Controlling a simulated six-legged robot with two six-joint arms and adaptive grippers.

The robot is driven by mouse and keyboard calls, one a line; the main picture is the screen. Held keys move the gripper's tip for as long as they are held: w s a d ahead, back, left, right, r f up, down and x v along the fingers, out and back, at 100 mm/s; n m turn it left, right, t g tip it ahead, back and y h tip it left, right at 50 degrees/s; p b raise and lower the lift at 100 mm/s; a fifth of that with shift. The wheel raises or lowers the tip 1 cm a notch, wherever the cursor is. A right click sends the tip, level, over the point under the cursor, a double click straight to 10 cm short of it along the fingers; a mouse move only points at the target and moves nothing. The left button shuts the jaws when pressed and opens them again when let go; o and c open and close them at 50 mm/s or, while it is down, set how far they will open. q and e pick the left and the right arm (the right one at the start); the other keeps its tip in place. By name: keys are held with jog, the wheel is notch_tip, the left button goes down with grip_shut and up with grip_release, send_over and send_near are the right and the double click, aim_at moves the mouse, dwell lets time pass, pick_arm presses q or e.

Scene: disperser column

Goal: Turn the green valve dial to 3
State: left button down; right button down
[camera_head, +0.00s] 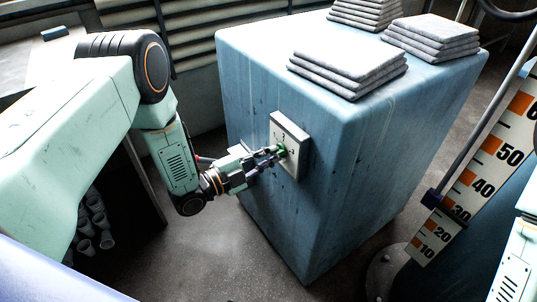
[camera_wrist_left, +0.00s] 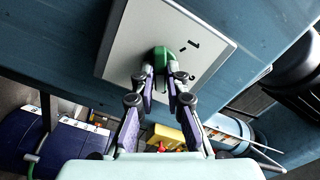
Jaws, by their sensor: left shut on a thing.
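The green valve dial (camera_head: 282,150) sits on a pale square plate (camera_head: 290,130) on the side of a large blue block. In the head view the dial is small and partly covered by my left gripper (camera_head: 274,155). In the left wrist view the dial (camera_wrist_left: 161,54) shows between the fingertips of my left gripper (camera_wrist_left: 167,73), which is shut on it. The plate (camera_wrist_left: 126,42) carries dark marks around the dial, one of which looks like a 1. I cannot tell which mark the dial points to. My right gripper is not in view.
The blue block (camera_head: 270,215) bears stacks of folded grey cloths (camera_head: 347,66) on top. A scale board (camera_head: 487,160) with orange marks stands at the right. Grey cups (camera_head: 93,215) lie at the lower left. The floor before the block looks clear.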

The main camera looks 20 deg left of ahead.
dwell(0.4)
pick_arm(q)
jog(key=c, duration=1.4)
grip_release()
jog(key=shift+o, duration=0.2)
jog(key=v, duration=1.2)
jog(key=shift+a, duration=0.1)
